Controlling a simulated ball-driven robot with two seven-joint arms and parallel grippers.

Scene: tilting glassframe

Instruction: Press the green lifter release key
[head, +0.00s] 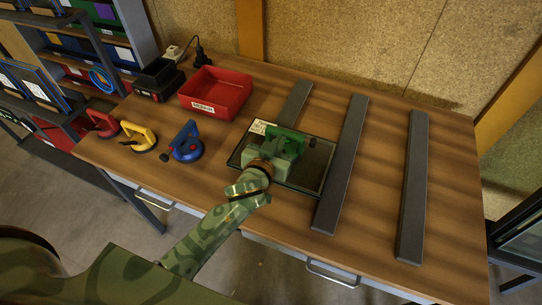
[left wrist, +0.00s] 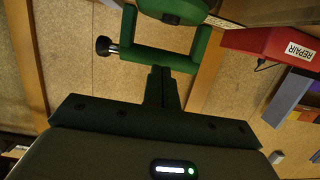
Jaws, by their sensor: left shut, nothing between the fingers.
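The green lifter (head: 288,133) stands on a dark glass pane (head: 313,172) lying on the table, partly hidden by my left gripper (head: 284,149). In the left wrist view the lifter's green handle (left wrist: 194,62) spans the upper middle, with a green round part (left wrist: 172,9) beyond it. A dark knob (left wrist: 103,46), possibly the release key, sticks out at the handle's left end. My left gripper (left wrist: 162,76) is shut and empty, its fingertips close to the handle's middle. I cannot tell whether they touch it. My right gripper is not in view.
Red (head: 103,123), yellow (head: 138,137) and blue (head: 185,143) lifters stand at the table's left. A red bin (head: 216,93) stands behind them. Dark bars (head: 341,165) lie under and right of the pane, another (head: 413,187) farther right. Bare wood lies between these bars.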

